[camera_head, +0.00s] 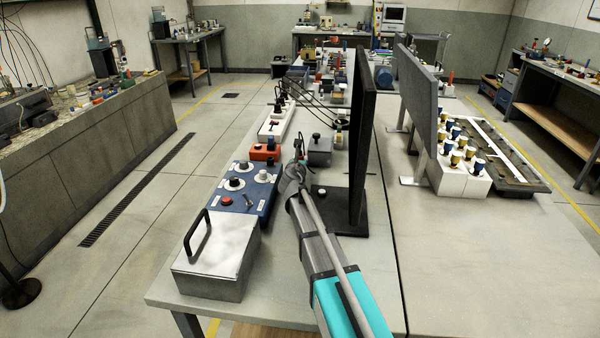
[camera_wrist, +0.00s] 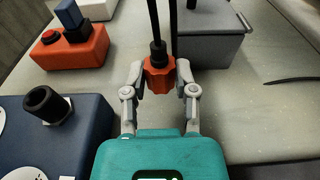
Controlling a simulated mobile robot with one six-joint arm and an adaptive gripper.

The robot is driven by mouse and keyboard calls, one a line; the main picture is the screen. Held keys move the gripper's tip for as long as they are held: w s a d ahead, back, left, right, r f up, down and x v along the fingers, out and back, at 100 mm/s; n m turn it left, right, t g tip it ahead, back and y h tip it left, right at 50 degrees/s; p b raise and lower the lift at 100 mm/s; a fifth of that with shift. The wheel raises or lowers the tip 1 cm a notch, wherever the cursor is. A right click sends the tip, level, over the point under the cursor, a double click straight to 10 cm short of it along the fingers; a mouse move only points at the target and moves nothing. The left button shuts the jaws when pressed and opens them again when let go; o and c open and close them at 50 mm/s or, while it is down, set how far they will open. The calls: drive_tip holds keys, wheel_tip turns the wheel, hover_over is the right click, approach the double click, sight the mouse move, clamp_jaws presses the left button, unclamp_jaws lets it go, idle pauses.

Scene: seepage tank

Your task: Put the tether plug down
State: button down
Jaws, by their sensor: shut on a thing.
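The tether plug (camera_wrist: 159,78) is an orange, ribbed piece with a black neck and a black cable rising from it in the wrist view. My gripper (camera_wrist: 160,80) is shut on it, one finger on each side. In the head view my gripper (camera_head: 297,166) is over the bench, right of the blue control box, and the plug in it is too small to make out. I cannot tell whether the plug touches the bench top.
A blue control box (camera_head: 262,202) with knobs stands left of my gripper. An orange box (camera_head: 265,152) and a grey lidded box (camera_head: 319,151) stand beyond. A black upright panel (camera_head: 361,145) stands close on the right. Bare bench (camera_wrist: 245,110) shows right of the gripper.

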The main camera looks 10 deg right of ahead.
idle(0.3)
drive_tip(key=shift+w+d+f+b, duration=0.15)
drive_tip(key=shift+w+f+b, duration=0.05)
drive_tip(key=shift+f+b, duration=0.2)
drive_tip(key=shift+w+d+f+b, duration=0.1)
drive_tip(key=shift+w+f+b, duration=0.1)
drive_tip(key=shift+f+b, duration=1.4)
drive_tip(key=shift+f, duration=0.2)
drive_tip(key=shift+c, duration=2)
unclamp_jaws()
drive_tip(key=shift+r, duration=0.1)
drive_tip(key=shift+r, duration=0.15)
drive_tip(key=p+v, duration=0.2)
drive_tip(key=v, duration=1)
